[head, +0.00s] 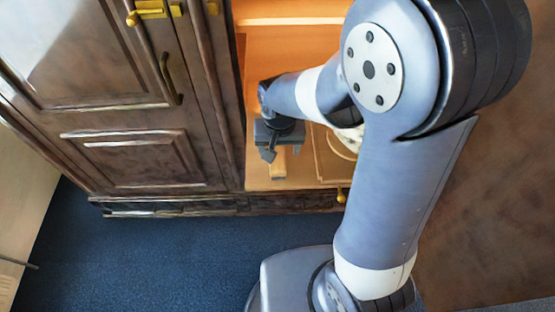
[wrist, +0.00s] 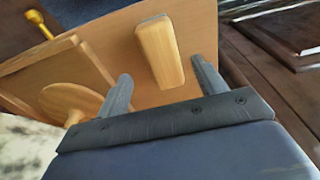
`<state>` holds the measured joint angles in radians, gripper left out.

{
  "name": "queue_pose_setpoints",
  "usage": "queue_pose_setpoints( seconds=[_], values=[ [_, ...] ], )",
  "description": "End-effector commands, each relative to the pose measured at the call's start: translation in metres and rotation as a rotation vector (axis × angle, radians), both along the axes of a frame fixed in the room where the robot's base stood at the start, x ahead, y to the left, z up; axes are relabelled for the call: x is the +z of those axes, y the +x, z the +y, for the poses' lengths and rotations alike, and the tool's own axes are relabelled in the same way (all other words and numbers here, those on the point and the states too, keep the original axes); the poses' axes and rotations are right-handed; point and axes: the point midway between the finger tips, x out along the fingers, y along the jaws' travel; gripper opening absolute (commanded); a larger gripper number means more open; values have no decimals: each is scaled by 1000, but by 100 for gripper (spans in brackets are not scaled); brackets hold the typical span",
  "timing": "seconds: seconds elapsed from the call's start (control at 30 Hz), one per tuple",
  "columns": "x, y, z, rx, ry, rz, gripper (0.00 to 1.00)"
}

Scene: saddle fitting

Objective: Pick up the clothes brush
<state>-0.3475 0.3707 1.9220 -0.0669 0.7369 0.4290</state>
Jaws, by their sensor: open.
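The clothes brush (wrist: 158,52) is a light wooden block with rounded edges and a thin grey strip at its far end. It lies on the wooden cabinet floor. In the head view only part of it (head: 278,170) shows below my gripper (head: 269,154). In the wrist view my gripper (wrist: 161,70) is open, with its two grey fingers pointing towards the brush. The near end of the brush lies between the fingertips in the picture, with a gap on each side. I cannot tell the height of the fingertips above it.
A round wooden piece (wrist: 72,100) lies left of my gripper on a raised wooden panel (wrist: 45,68). A brass knob (wrist: 40,24) sticks out beyond the panel. The dark cabinet door (head: 140,110) stands left of the opening. Blue carpet (head: 160,260) in front is clear.

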Motion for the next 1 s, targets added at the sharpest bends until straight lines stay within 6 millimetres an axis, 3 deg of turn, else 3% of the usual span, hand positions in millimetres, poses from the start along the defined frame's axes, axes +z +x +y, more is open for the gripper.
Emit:
queue_pose_setpoints(
  seconds=[0.4,0.7,1.0],
  values=[
    [-45,7,4,0,-1,3,66],
    [-49,8,4,0,0,1,66],
    [-49,8,4,0,0,1,43]
  ],
)
